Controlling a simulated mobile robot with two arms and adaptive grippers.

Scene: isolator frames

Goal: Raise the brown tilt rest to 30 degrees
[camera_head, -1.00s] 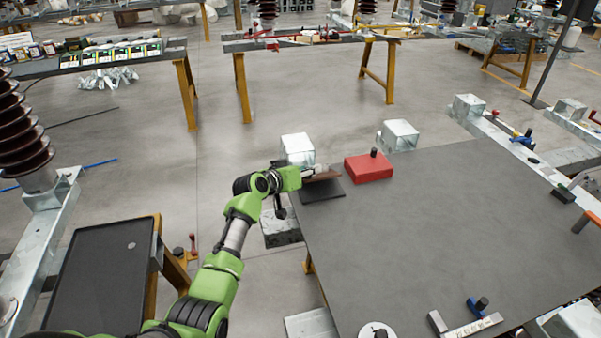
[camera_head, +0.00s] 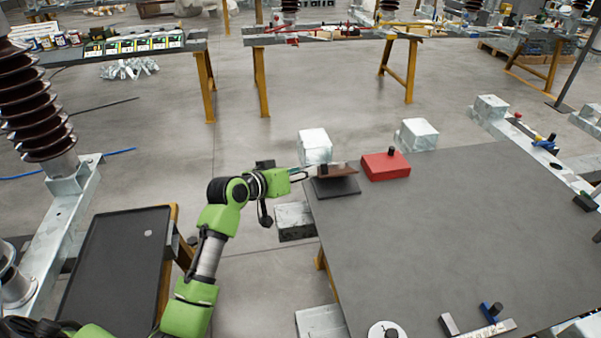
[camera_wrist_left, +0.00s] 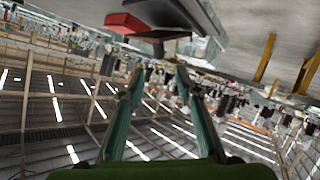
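The brown tilt rest (camera_head: 340,170) stands at the far left corner of the grey table, its thin brown plate above a dark flat base (camera_head: 337,188). The plate looks slightly raised over the base; its exact angle cannot be told. My left gripper (camera_head: 303,174) is just left of the plate. In the left wrist view the two fingers of the left gripper (camera_wrist_left: 160,74) are apart with nothing between them. The brown plate (camera_wrist_left: 162,36) shows beyond the tips there, seemingly apart from them. My right gripper is not in view.
A red block (camera_head: 386,166) with a dark knob sits right of the rest; it also shows in the left wrist view (camera_wrist_left: 126,24). Metal blocks (camera_head: 315,146) stand beyond the table edge. The middle of the grey table (camera_head: 430,220) is clear.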

